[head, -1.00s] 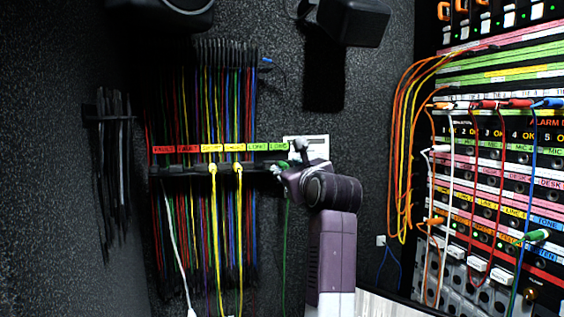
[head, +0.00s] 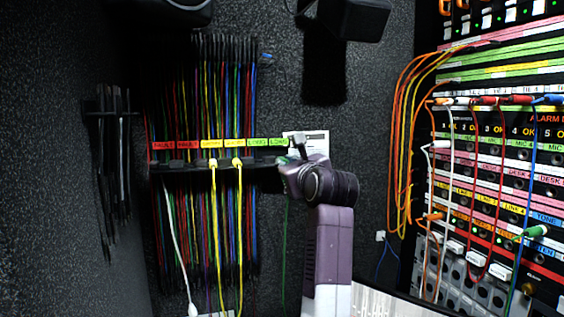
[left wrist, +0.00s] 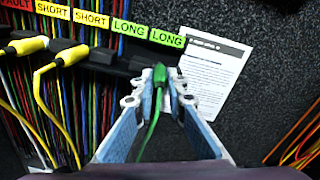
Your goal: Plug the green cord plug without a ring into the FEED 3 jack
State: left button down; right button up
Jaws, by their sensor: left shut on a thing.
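My left gripper (head: 285,164) is at the right end of the cord rack, just below the green LONG labels. In the left wrist view its two fingers (left wrist: 160,88) are closed around a green plug (left wrist: 159,76). The plug's green cord runs down from between the fingers. I cannot tell from this view whether this plug has a ring. Another green plug (head: 537,232) is in the jack panel (head: 500,185) at the right. The FEED 3 label is not readable from here. My right gripper is not in view.
Two yellow plugs (head: 237,162) hang in the rack's (head: 185,163) SHORT slots, left of my gripper. A white printed sheet (left wrist: 215,70) is on the wall beside the rack. Orange and yellow cords (head: 393,150) loop at the panel's left edge. Red, white and blue cords hang across the panel.

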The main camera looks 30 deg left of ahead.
pick_arm(q)
jog(key=shift+r, duration=0.2)
notch_tip(320, 180, up, 2)
jog(key=shift+r+p, duration=0.1)
jog(key=shift+p, duration=0.8)
jog(key=shift+d, duration=0.1)
jog(key=b+v, duration=0.1)
jog(key=v, duration=0.2)
dwell(0.5)
dwell(0.4)
